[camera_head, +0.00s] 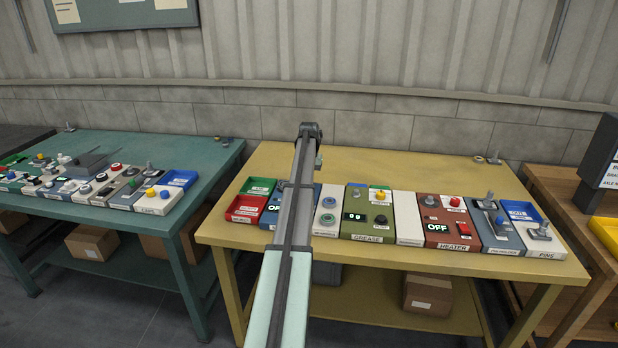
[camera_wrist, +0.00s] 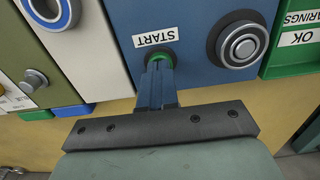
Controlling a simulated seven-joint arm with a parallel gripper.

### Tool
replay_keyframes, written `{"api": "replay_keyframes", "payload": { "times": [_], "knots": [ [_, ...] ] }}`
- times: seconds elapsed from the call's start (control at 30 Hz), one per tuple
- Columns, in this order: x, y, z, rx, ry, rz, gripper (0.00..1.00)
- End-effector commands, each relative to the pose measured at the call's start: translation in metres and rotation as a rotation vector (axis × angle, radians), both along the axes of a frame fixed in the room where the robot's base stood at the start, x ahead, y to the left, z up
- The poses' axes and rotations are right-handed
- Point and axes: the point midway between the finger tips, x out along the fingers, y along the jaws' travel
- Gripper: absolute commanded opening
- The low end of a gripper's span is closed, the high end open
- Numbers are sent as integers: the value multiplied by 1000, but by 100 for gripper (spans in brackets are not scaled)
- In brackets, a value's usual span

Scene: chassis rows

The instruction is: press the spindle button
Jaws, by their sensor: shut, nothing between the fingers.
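In the wrist view my gripper (camera_wrist: 159,68) is shut and empty, with its fingertips over a green button (camera_wrist: 161,56) labelled START on a blue panel (camera_wrist: 195,18). The fingers cover part of the button, and I cannot tell whether they touch it. A silver round button in a dark ring (camera_wrist: 241,47) sits to the right on the same panel. In the head view the blue panel (camera_head: 269,221) is partly behind my arm, and its display reads what looks like OFF. No spindle label shows; my gripper is not clear there.
In the wrist view, a green tray (camera_wrist: 290,58) is right of the panel. A pale panel with a blue-ringed button (camera_wrist: 48,10) is left. The yellow table (camera_head: 400,165) carries a row of boxes, including a grease box (camera_head: 365,220) and a heater box (camera_head: 447,227).

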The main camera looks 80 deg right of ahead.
Motion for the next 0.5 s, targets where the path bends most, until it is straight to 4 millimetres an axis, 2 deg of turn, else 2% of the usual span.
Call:
{"api": "replay_keyframes", "payload": {
  "times": [0.27,0.5],
  "knots": [
    [0,0,-1,0,0,0,0],
    [0,1,-22,3,0,0,0]
  ]
}}
